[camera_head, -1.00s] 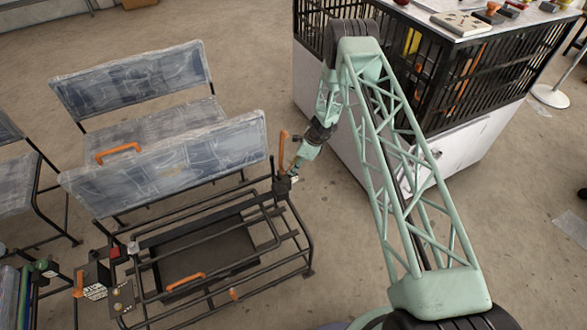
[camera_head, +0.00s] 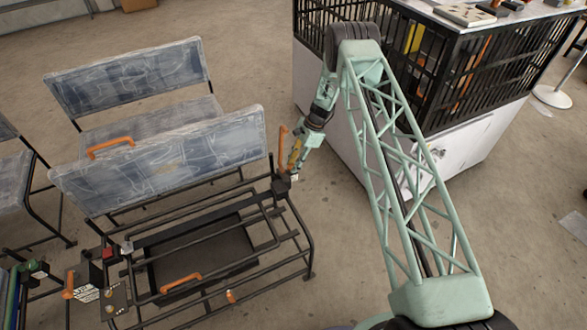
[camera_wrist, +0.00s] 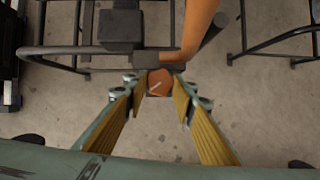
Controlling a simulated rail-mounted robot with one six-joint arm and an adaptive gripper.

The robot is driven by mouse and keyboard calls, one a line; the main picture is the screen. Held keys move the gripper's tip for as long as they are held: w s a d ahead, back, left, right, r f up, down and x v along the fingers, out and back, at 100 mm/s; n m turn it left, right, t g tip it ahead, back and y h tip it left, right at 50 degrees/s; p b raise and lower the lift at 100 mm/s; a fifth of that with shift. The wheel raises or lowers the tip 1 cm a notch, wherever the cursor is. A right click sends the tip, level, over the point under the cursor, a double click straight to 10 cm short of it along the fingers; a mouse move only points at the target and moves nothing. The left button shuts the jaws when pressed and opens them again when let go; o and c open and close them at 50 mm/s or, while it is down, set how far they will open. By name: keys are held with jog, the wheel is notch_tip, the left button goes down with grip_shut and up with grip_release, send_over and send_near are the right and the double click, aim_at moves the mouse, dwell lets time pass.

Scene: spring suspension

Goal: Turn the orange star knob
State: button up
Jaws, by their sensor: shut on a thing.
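The orange knob (camera_wrist: 160,82) shows in the wrist view, with a white line on its face. It sits at the end of the dark metal seat frame. My gripper (camera_wrist: 160,76) has its two yellow-padded fingers on either side of the knob, with the tips closed on it. In the head view, my gripper (camera_head: 294,166) is at the far right corner of the frame, and the knob is hidden there. The knob's full outline is partly covered by the fingertips.
An orange lever (camera_head: 282,143) rises right beside my gripper; it also shows in the wrist view (camera_wrist: 199,25). The black tubular seat frame (camera_head: 306,245) lies below. A bench (camera_head: 165,160) stands to the left, and a white cabinet (camera_head: 440,165) stands behind my arm.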

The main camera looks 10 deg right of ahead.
jog(key=n+g+b, duration=0.1)
jog(key=n+b, duration=0.1)
jog(key=n, duration=0.1)
jog(key=n+g+b, duration=0.1)
jog(key=n+b, duration=0.1)
jog(key=b, duration=0.1)
jog(key=shift+w+a+f+n+h, duration=0.1)
jog(key=shift+w+f+n+h, duration=0.1)
jog(key=shift+n+h, duration=0.2)
jog(key=n+b, duration=0.1)
jog(key=n, duration=0.1)
jog(key=n+g+h+b, duration=0.1)
jog(key=n+b, duration=0.1)
jog(key=n, duration=0.1)
jog(key=shift+a+r+h, duration=0.1)
jog(key=shift+a+h, duration=0.05)
jog(key=shift+h, duration=0.15)
jog(key=shift+g, duration=0.3)
jog(key=o, duration=0.8)
jog(key=shift+o, duration=0.2)
jog(key=shift+w+r, duration=0.15)
jog(key=shift+r, duration=0.05)
jog(key=v, duration=0.7)
jog(key=shift+r, duration=0.35)
